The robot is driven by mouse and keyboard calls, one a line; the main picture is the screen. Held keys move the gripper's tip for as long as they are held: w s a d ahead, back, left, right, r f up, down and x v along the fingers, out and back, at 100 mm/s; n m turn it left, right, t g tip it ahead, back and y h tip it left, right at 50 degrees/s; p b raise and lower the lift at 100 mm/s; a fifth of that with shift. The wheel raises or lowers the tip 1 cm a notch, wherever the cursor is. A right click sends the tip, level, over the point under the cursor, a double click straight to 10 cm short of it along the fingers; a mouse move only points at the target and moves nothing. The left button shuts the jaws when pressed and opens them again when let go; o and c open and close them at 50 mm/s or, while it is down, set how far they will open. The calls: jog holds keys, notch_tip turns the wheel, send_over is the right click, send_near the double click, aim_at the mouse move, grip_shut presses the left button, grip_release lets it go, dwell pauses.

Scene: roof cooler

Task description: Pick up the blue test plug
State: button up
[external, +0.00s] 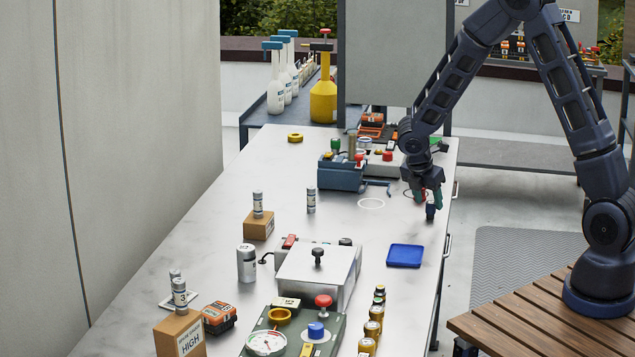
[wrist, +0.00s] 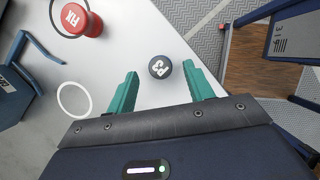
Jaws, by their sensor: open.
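A dark blue round-topped plug marked "P3" (wrist: 160,67) stands on the table's right side. In the external view its blue body (external: 430,212) shows just below my gripper (external: 430,190), near the table's right edge. In the wrist view my gripper (wrist: 161,88) has its two teal fingers spread, with the plug's top in the gap between them and clear space on both sides. No contact shows. A second blue round piece (external: 316,330) sits on the green gauge panel at the front.
A red piece marked "FIX" (wrist: 78,20) stands near my gripper. A white ring (wrist: 73,99) marks the table close by. A blue-grey vise-like block (external: 342,174) lies to the left, a blue tray (external: 405,256) in front. The table between tray and gripper is clear.

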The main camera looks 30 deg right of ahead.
aim_at(430, 203)
jog(key=x, duration=0.3)
jog(key=shift+d+f, duration=0.15)
jog(key=c, duration=1.1)
jog(key=shift+o, duration=0.2)
